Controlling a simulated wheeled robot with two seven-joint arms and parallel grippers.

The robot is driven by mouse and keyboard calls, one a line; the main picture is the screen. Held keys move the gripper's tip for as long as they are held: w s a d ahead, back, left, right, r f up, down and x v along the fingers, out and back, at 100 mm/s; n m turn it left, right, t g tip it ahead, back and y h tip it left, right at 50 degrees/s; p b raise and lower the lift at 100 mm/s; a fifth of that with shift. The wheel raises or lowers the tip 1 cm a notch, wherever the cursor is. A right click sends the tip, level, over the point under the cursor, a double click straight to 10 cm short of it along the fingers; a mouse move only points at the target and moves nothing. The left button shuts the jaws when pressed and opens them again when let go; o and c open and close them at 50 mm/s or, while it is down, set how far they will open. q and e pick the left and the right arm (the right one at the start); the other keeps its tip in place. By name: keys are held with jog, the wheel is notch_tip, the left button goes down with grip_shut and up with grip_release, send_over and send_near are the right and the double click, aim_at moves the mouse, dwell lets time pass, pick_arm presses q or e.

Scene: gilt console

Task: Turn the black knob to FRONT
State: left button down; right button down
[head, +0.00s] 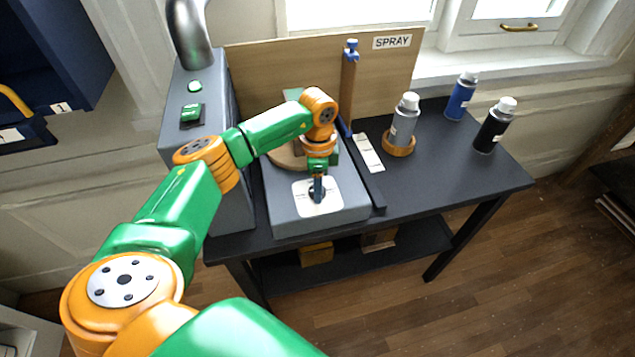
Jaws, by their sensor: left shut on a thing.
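The black knob (314,196) sits on a white square plate (324,208) on top of the grey box (345,210), near its front edge. Any markings on the plate are too small to read, so I cannot tell which way the knob points. My left gripper (317,192) reaches down from above and is shut on the knob, hiding much of it. My right gripper is not in view.
A grey column (235,205) with green buttons stands left of the box. A blue-topped post (347,85) rises behind, before a board labelled SPRAY (392,42).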

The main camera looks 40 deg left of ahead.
pick_arm(q)
jog(key=shift+w+r, duration=0.1)
jog(key=shift+c, duration=1.8)
grip_release()
notch_tip(320, 180, up, 7)
jog(key=shift+b, duration=1)
